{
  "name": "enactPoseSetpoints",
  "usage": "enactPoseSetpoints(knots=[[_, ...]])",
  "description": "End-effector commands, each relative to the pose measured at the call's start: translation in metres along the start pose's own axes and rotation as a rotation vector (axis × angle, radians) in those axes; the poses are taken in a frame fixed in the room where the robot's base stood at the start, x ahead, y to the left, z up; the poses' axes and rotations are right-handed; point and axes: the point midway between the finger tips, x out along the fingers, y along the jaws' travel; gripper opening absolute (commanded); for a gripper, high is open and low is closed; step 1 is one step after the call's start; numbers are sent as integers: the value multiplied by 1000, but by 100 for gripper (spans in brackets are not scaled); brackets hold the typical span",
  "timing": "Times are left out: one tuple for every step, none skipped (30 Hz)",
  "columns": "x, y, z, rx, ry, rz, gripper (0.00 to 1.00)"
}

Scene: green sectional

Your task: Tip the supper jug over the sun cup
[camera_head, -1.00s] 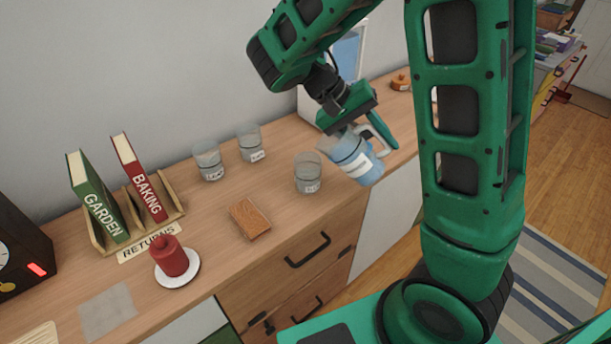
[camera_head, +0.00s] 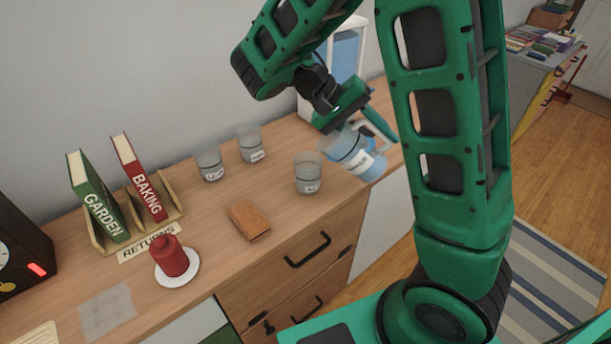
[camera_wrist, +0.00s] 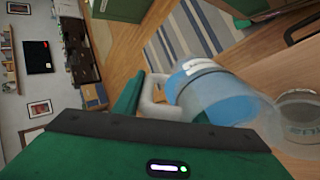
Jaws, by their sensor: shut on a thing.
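My gripper (camera_head: 368,122) is shut on the handle of a clear jug (camera_head: 352,152) with blue liquid and a white label. The jug is held off the counter, tilted with its mouth to the left. Its mouth is close to the upper right of a clear cup (camera_head: 308,174). Two similar clear cups, a left one (camera_head: 209,164) and a back one (camera_head: 250,143), stand upright behind. Their labels are too small to read surely, so I cannot tell which is the sun cup. The wrist view shows the jug (camera_wrist: 215,92) with its mouth by a cup (camera_wrist: 298,112).
The wooden counter (camera_head: 200,225) holds a brown block (camera_head: 249,220), a red candle (camera_head: 171,257) on a white dish, and a book rack with two books (camera_head: 139,178). A white-framed container with blue contents (camera_head: 346,55) stands behind my gripper.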

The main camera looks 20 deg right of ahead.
Motion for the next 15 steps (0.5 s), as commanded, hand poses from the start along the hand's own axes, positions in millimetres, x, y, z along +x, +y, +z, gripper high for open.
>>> enactPoseSetpoints(knots=[[0,0,0,1,0,0,0],[0,0,0,1,0,-1,0],[0,0,0,1,0,-1,0],[0,0,0,1,0,-1,0],[0,0,0,1,0,-1,0],[0,0,0,1,0,-1,0],[0,0,0,1,0,-1,0],[0,0,0,1,0,0,0],[-1,0,0,0,1,3,0],[-1,0,0,0,1,7,0],[-2,1,0,-1,1,13,0],[-3,1,-1,-1,2,22,0],[-4,2,-1,0,2,30,0],[-5,2,-1,-1,1,39,0],[-6,3,-1,0,1,49,0]])
